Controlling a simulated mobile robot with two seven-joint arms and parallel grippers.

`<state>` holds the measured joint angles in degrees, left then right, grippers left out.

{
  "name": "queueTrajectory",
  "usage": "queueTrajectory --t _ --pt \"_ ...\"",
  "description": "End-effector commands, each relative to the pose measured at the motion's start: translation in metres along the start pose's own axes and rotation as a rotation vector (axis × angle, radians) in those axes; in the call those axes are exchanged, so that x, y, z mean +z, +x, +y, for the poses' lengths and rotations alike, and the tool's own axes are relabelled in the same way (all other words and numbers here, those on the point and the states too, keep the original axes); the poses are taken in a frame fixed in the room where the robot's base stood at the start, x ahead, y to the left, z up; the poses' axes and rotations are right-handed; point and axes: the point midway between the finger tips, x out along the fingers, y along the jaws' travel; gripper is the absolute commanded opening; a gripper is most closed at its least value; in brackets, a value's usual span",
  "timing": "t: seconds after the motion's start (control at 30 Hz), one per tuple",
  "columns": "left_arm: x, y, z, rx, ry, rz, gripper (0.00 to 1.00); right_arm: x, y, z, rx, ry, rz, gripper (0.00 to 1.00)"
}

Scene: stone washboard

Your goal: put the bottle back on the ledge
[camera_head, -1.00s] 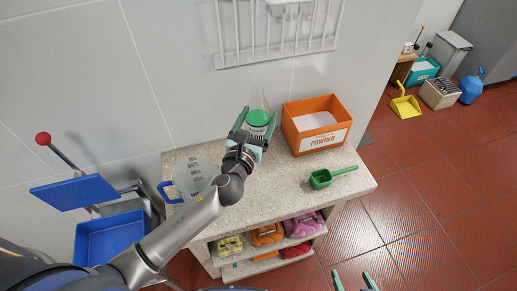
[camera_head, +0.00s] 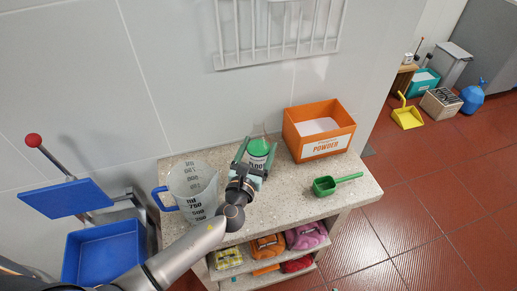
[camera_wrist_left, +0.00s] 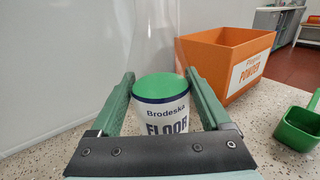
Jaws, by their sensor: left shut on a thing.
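The bottle (camera_head: 260,146) is clear, with green contents and a white label reading "Brodeska FLOOR". In the left wrist view the bottle (camera_wrist_left: 163,105) stands upright between the fingers. My left gripper (camera_head: 254,164) is shut on it, one finger on each side. The speckled stone ledge (camera_head: 290,192) runs along the tiled wall. The bottle is over the back part of this ledge, near the wall. Its base is hidden, so I cannot tell whether it touches the stone. My right gripper is not in view.
The orange powder box (camera_head: 318,131) stands close to the right of the bottle. A measuring jug (camera_head: 192,190) stands to the left and a green scoop (camera_head: 335,184) at the right front. A wire rack (camera_head: 277,40) hangs above. Bare stone shows between jug and scoop.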

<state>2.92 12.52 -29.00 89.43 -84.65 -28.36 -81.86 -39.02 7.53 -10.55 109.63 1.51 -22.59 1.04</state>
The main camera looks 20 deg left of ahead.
Motion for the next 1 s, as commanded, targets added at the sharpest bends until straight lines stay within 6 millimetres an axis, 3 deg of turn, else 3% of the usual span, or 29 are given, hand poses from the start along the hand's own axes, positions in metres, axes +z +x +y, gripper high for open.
queueTrajectory --t 0.17,0.2,0.33,0.7,1.0 --pt "-0.001 0.001 0.000 0.000 0.000 -0.003 0.00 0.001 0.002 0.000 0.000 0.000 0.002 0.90" --pt "-0.002 0.000 0.000 0.000 0.000 0.000 0.83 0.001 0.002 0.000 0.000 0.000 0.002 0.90" --pt "-0.002 0.000 0.000 0.000 0.000 0.000 0.97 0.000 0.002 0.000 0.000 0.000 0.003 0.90" --pt "0.001 -0.003 0.000 -0.001 0.000 0.001 1.00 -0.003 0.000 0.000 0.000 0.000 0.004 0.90" --pt "-0.002 -0.058 0.000 -0.002 0.000 0.003 1.00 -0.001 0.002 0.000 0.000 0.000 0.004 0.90"
